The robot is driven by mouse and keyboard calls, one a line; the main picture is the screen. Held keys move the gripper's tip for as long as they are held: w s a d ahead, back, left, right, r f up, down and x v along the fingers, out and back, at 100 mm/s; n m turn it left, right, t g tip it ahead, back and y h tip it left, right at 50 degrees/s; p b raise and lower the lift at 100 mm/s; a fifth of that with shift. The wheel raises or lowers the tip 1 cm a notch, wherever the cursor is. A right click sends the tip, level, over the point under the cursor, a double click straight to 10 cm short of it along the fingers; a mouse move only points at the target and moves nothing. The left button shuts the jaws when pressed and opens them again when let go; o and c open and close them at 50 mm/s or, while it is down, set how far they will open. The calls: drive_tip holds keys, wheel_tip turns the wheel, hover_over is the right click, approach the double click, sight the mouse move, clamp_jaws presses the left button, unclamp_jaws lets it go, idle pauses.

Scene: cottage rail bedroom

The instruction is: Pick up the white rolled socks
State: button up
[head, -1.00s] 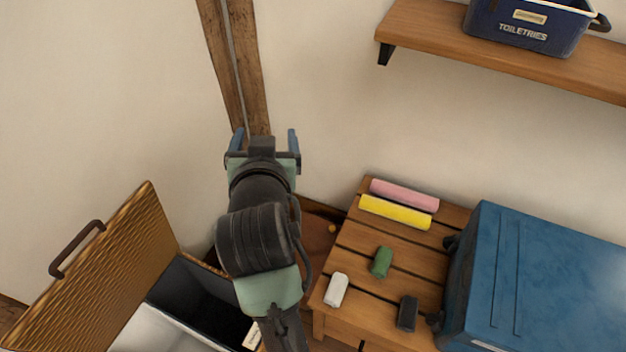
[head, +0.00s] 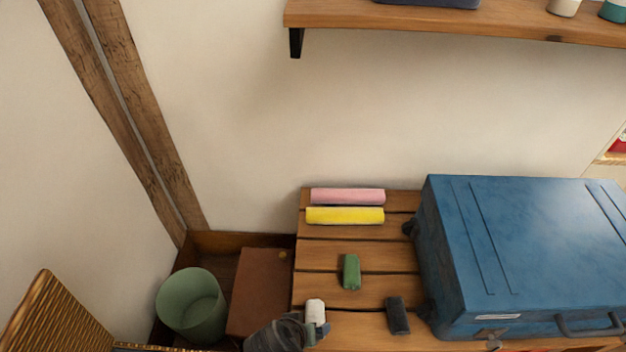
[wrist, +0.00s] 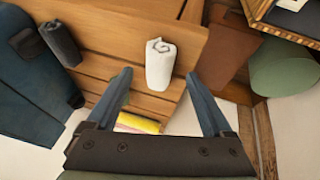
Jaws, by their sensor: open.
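The white rolled socks (head: 315,310) lie near the left front of a slatted wooden bench (head: 318,262). In the wrist view the white roll (wrist: 160,64) appears between my two fingertips, standing clear of both fingers. My gripper (wrist: 160,76) is open and empty. In the head view my gripper (head: 321,331) is low at the left front of the bench, beside the white socks and partly covering their lower end. The exact height gap between fingers and socks is hard to tell.
A green roll (head: 351,272), dark roll (head: 397,315), yellow roll (head: 345,215) and pink roll (head: 348,196) share the bench. A blue suitcase (head: 520,250) stands at right. A green bin (head: 190,305) and brown box (head: 262,290) are at left. A shelf (head: 450,22) is above.

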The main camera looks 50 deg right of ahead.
sight(313, 319)
drive_tip(key=b+x, duration=0.2)
drive_tip(key=x, duration=0.3)
drive_tip(key=shift+w+d+f, duration=0.1)
drive_tip(key=shift+w+f, duration=0.05)
drive_tip(key=shift+f, duration=0.25)
